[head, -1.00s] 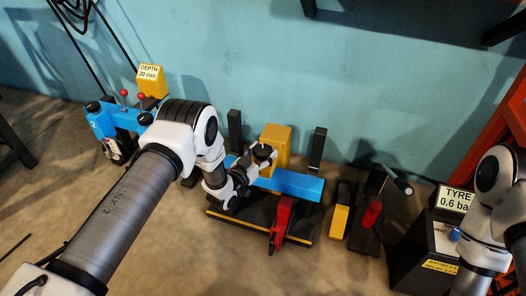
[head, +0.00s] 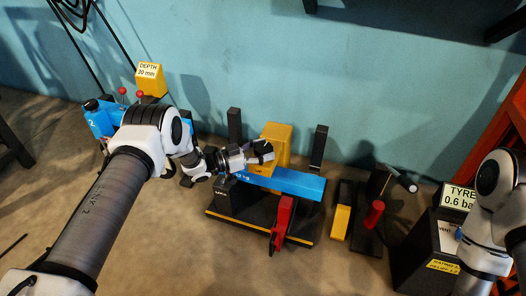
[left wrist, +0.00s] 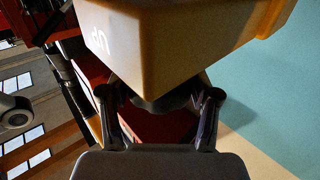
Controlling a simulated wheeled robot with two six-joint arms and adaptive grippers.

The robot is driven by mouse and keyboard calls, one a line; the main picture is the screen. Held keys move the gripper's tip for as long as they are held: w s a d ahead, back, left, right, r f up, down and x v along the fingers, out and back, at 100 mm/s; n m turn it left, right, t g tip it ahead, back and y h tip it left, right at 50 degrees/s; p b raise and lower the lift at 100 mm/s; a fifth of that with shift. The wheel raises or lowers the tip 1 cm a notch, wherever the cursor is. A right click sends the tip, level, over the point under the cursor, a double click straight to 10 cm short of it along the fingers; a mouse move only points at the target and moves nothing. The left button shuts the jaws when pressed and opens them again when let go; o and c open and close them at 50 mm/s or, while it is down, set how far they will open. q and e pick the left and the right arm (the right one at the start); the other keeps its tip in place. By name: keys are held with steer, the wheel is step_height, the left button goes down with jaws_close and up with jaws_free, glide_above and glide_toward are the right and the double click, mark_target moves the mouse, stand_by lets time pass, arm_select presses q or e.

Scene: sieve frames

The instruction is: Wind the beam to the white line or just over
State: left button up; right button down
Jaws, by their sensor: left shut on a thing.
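A blue beam (head: 296,183) lies across a dark stand with a yellow front edge (head: 262,233). A yellow block (head: 279,133) rises behind the beam; a yellow body with white lettering fills the top of the left wrist view (left wrist: 180,40). My left gripper (head: 262,151) reaches in from the left, in front of the yellow block. Its fingers (left wrist: 160,108) are shut on a small dark part under the yellow body, mostly hidden. I cannot make out a white line. My right arm shows at the right edge, its gripper out of view.
Two dark posts (head: 318,147) stand beside the block. A red lever (head: 283,221) is at the front of the stand. A blue unit (head: 100,119) with a yellow depth sign (head: 150,79) stands left. A tyre gauge box (head: 438,244) and a red-handled tool (head: 375,214) stand right.

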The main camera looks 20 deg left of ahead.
stand_by(0.3)
arm_select(q)
steer(key=o, duration=1.2)
steer(key=shift+c, duration=0.2)
steer(key=v, duration=1.2)
